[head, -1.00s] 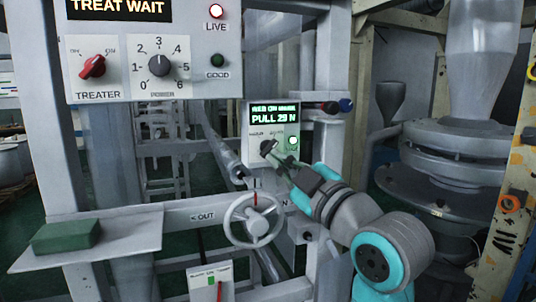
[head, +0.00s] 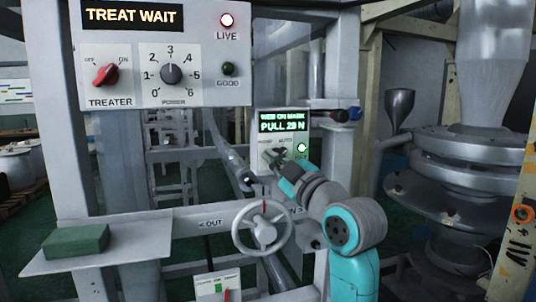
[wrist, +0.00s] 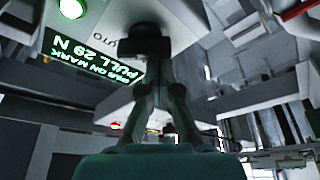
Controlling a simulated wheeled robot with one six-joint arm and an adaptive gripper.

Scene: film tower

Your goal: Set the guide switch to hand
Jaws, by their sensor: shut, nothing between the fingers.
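The guide switch panel (head: 283,137) is a pale box below the treater panel, with HAND at left and AUTO at right. Its green display (head: 282,122) reads WEB ON MARK, PULL 29 N. My gripper (head: 280,158) is at the panel face, in front of the switch, fingers shut with nothing held. The switch knob is mostly hidden by the fingers in the head view, so its pointing cannot be told. In the wrist view my gripper (wrist: 150,85) reaches up to a dark block at the panel, beside the upside-down AUTO lettering; contact is unclear.
A handwheel (head: 262,228) stands just below my arm. The treater panel (head: 205,88), with red and black knobs, is up left. A shelf (head: 130,245) with a green block is at lower left. A dark knob (head: 354,114) sticks out right of the switch panel.

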